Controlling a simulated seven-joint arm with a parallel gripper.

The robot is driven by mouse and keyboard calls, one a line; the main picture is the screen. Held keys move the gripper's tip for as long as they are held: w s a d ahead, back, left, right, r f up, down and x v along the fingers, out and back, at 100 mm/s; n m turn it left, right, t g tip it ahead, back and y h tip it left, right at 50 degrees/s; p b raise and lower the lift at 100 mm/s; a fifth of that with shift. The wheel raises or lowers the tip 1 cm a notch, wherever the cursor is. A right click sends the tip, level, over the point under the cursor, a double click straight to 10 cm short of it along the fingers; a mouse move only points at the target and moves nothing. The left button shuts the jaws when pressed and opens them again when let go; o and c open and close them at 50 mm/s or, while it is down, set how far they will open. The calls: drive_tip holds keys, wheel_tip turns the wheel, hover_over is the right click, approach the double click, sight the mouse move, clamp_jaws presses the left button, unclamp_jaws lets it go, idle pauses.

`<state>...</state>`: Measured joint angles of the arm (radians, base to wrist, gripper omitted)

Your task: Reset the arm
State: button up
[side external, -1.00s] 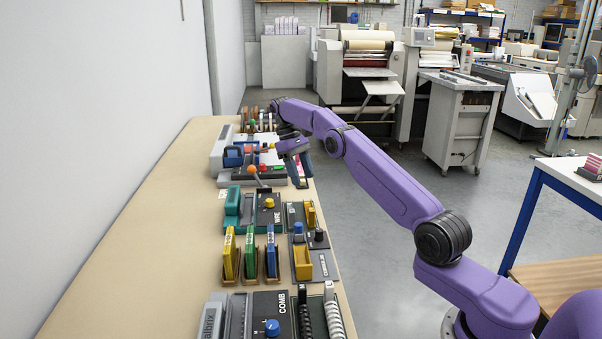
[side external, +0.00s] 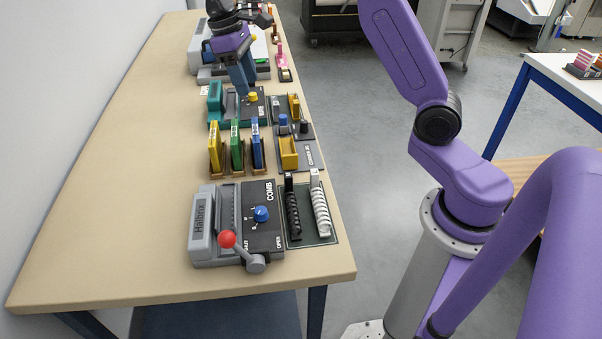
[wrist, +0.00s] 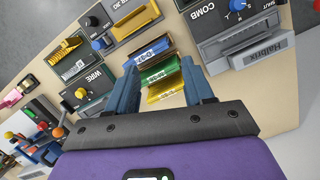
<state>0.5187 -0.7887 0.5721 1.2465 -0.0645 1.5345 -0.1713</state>
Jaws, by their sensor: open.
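My purple gripper with blue-grey fingers (side external: 243,80) points down over the bench, in front of the teal and dark machine marked WIRE (side external: 255,103) in the side view. In the wrist view my gripper (wrist: 159,66) is open, with its two fingers spread wide and nothing held between them. Beyond and between the fingers lie the blue (wrist: 152,49), green (wrist: 160,70) and yellow (wrist: 166,87) upright books or pads in their holders. The upper arm link runs out of the top of the side view, so part of my arm is hidden.
The grey COMB machine (side external: 207,230) with a red-knobbed lever (side external: 228,239) stands at the bench's near end, beside a tray of black and white combs (side external: 320,235). The bench's left strip (side external: 120,170) is clear. A white table (side external: 560,85) stands at right.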

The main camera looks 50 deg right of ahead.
drive_tip(key=s+a+n+t, duration=0.1)
drive_tip(key=s+a+n, duration=0.15)
drive_tip(key=s, duration=0.55)
drive_tip(key=s+a+n+t, duration=0.1)
drive_tip(key=s+a, duration=0.3)
drive_tip(key=s, duration=0.4)
drive_tip(key=s+d+f+n+y, duration=0.1)
drive_tip(key=s+d+f+n, duration=0.1)
drive_tip(key=s, duration=0.7)
drive_tip(key=s+d+f+n, duration=0.2)
drive_tip(key=s, duration=0.7)
drive_tip(key=shift+s+f+y, duration=0.3)
drive_tip(key=shift+s+y, duration=0.1)
